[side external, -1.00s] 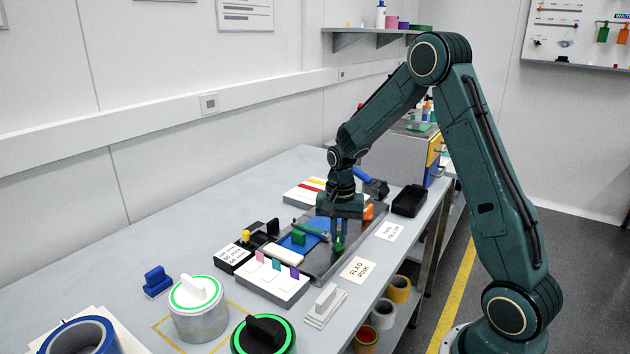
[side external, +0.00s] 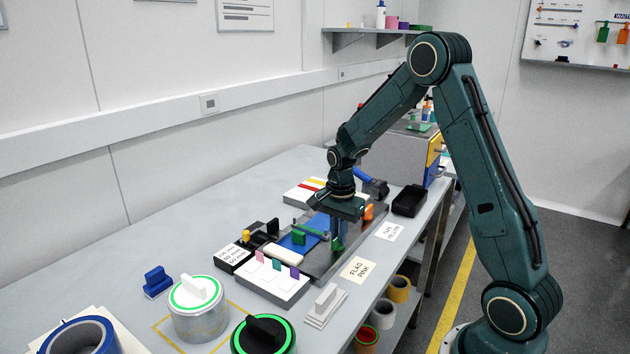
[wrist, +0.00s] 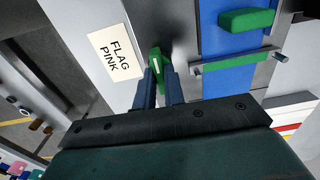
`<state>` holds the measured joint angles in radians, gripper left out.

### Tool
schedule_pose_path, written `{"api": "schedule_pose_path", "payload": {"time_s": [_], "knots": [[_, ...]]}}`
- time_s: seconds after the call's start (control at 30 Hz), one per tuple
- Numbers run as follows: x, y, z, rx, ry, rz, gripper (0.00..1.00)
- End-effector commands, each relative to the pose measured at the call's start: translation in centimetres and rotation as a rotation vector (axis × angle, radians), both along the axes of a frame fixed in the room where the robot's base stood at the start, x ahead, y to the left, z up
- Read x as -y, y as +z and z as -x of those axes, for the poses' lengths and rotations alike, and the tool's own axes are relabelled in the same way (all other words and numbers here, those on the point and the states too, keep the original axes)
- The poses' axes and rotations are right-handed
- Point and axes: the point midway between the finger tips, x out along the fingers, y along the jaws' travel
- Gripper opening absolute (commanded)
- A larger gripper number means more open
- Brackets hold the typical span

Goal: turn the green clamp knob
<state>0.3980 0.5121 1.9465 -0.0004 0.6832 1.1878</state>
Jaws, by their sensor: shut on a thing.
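The green clamp knob (side external: 338,244) stands at the near right part of the grey tray-like fixture (side external: 322,277). It also shows in the wrist view (wrist: 156,60), with a pale line along its top. My gripper (side external: 338,237) points down over the knob, its fingers closed on the knob's two sides. In the wrist view my gripper's blue fingers (wrist: 159,75) flank the knob; its lower part is hidden between them. Another green piece (side external: 299,237) stands on the fixture to the left, by the blue plate (side external: 298,246).
A white block with coloured tabs (side external: 272,283) and a black labelled block (side external: 233,258) lie left of the fixture. An orange piece (side external: 368,212) stands close behind my gripper. A black bin (side external: 409,201) is at the back right. A "FLAG PINK" card (side external: 357,270) lies in front.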

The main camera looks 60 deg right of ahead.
Motion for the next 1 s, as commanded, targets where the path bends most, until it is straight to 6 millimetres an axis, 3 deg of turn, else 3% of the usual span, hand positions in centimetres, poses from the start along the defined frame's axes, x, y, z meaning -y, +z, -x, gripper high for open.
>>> {"api": "schedule_pose_path", "payload": {"time_s": [0.13, 0.17, 0.27, 0.67, 1.0], "knots": [[0.1, 0.1, -0.1, 0.003, -0.004, 0.003, 0.00], [0.1, 0.1, -0.1, 0.003, -0.004, 0.003, 0.15], [0.1, 0.1, 0.0, 0.002, -0.004, 0.003, 0.33], [0.0, 0.3, 0.0, 0.001, -0.001, 0.001, 0.33], [0.1, 3.5, -0.1, 0.005, -0.001, 0.002, 0.33]]}}
